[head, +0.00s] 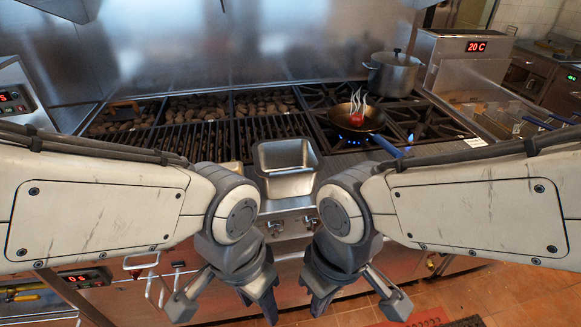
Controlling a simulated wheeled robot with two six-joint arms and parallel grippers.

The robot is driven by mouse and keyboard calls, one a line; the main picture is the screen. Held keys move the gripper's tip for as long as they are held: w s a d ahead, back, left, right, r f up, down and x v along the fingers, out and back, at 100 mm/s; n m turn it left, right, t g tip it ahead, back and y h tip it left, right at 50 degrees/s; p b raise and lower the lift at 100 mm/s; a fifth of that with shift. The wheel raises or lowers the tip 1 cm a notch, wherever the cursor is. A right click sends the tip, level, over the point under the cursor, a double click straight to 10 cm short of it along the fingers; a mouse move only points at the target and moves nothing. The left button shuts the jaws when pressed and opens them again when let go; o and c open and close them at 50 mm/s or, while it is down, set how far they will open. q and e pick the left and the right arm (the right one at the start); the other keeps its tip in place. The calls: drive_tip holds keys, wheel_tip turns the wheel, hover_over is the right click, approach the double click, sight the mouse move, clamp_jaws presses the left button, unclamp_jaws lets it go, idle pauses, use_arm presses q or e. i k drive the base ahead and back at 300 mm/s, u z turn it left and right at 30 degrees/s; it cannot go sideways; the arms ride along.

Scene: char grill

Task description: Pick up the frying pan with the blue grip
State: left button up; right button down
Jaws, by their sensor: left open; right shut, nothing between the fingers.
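The frying pan (340,122) sits on a burner at the right part of the range, with blue flame beneath it. Its blue grip (386,146) points to the front right, toward my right arm. A round red item (357,119) lies in the pan, with white steam rising above it. My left gripper (259,299) hangs low in front of the range, open and empty, well away from the pan. My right gripper (320,301) hangs low beside it, shut and empty, in front of and below the pan.
A lidded steel pot (393,77) stands on a burner behind the pan. An empty steel container (285,185) sits at the middle front. Charcoal grill grates (205,138) fill the left. A fryer (468,62) reading 20 C, with another blue handle (536,121), stands at right.

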sight(338, 115)
drive_tip(key=z, duration=2.65)
drive_tip(key=i, duration=0.6)
drive_tip(key=u, duration=2.3)
drive_tip(key=i, duration=0.2)
drive_tip(key=u, duration=0.1)
